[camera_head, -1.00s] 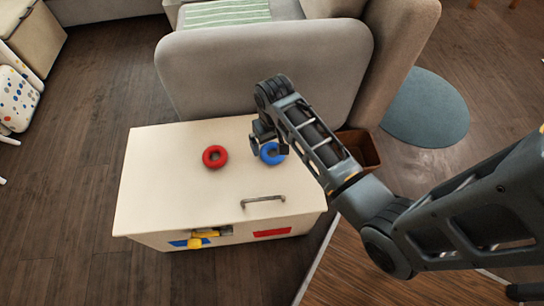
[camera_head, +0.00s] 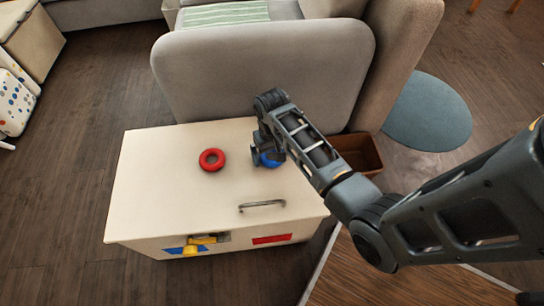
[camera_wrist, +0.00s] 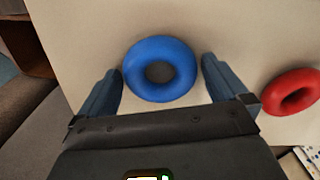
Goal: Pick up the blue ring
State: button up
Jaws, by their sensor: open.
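The blue ring (camera_wrist: 160,91) lies flat on the white cabinet top (camera_head: 165,185). In the wrist view it sits between the two fingers of my gripper (camera_wrist: 161,80), with a small gap at the right finger and the left finger close to its edge. My gripper is open and holds nothing. In the head view my gripper (camera_head: 268,157) is over the blue ring (camera_head: 272,163), which is partly hidden by the fingers and arm. I cannot tell the exact height of the fingertips above the top.
A red ring (camera_head: 212,160) lies to the left on the same top and shows at the right in the wrist view (camera_wrist: 291,92). A metal handle (camera_head: 262,205) stands near the front edge. A grey sofa back (camera_head: 265,70) rises behind; a brown box (camera_head: 358,153) is at the right.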

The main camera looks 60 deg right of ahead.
jog(key=shift+r, duration=0.1)
jog(key=shift+c, duration=0.4)
jog(key=c, duration=0.8)
jog(key=shift+o, duration=0.2)
